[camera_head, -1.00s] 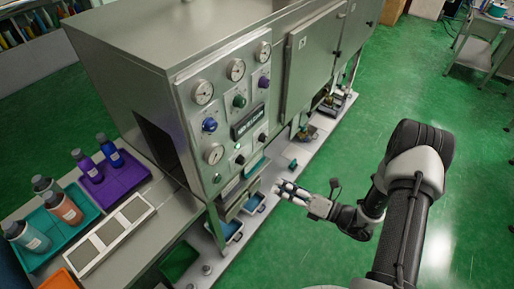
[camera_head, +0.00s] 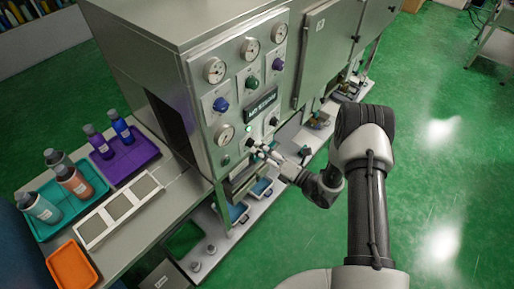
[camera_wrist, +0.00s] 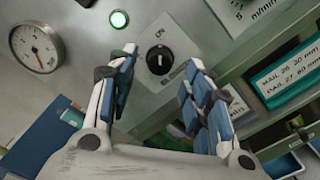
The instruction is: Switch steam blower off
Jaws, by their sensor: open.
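A black rotary switch (camera_wrist: 159,60) on a pale square plate sits on the machine's metal front panel. Its white pointer mark stands near upright in the wrist view; the small lettering around it is too small to read surely. A lit green lamp (camera_wrist: 120,19) is up and to the left of it; the lamp also shows in the head view (camera_head: 249,129). My gripper (camera_wrist: 163,66) is open, with its blue-padded fingers on either side of the switch in the picture. Contact cannot be told. In the head view my gripper (camera_head: 260,150) is close to the lower panel and partly covers the switch.
A dial gauge (camera_wrist: 37,47) is left of the switch. A second knob (camera_wrist: 238,4) with a speed scale is at upper right. A green-and-white label (camera_wrist: 285,75) lies to the right. Blue bins (camera_head: 262,188) stand below the panel. Green floor is free at right.

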